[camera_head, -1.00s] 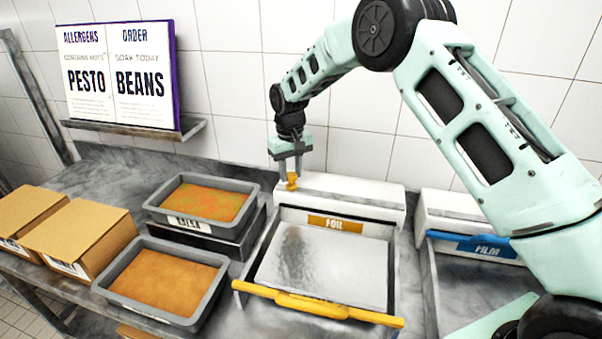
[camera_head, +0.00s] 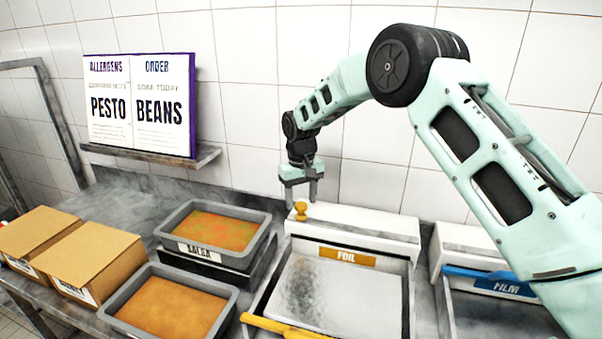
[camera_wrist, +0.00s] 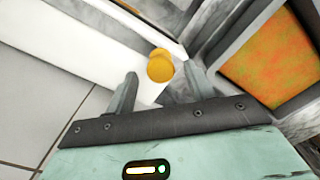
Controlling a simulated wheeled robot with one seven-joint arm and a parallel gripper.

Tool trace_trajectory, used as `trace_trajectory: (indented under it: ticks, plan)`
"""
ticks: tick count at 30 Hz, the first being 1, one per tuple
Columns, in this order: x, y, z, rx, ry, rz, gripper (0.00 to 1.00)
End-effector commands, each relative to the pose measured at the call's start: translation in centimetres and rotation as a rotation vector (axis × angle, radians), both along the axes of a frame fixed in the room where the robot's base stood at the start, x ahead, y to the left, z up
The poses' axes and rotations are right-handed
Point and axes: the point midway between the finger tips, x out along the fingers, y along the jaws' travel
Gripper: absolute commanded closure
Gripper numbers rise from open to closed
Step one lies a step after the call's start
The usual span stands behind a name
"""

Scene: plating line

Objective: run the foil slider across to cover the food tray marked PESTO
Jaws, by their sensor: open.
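The foil slider's yellow knob (camera_head: 300,211) sits at the left end of the white dispenser marked FOIL (camera_head: 345,224). It also shows in the wrist view (camera_wrist: 160,66), between and just beyond the fingertips. My gripper (camera_head: 302,200) is open and empty, its fingers pointing down just above the knob. A sheet of foil (camera_head: 345,292) lies in front of the dispenser, with a yellow bar (camera_head: 275,326) at its front edge. A grey tray of orange-green food (camera_head: 212,228) is labelled SALSA. A grey tray of orange food (camera_head: 170,305) stands nearer; its label is out of view. PESTO shows only on the open book (camera_head: 108,107).
A second dispenser with a blue FILM bar (camera_head: 500,283) stands to the right. Two cardboard boxes (camera_head: 95,255) sit at the left. The book stands on a wall shelf (camera_head: 200,158). Tiled wall lies close behind the dispensers. The counter behind the boxes is clear.

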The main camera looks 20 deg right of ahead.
Motion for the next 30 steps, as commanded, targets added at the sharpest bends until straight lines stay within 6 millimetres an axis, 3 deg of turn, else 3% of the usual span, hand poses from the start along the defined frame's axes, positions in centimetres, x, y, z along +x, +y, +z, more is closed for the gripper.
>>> trace_trajectory:
  ticks: [18, 24, 30]
  plan:
    - [0.1, 0.0, 13.2, 0.002, -0.008, 0.000, 0.47]
    - [0.1, 0.0, 15.8, 0.001, -0.004, 0.000, 0.47]
    - [0.0, 0.0, 16.5, 0.001, -0.003, 0.000, 0.47]
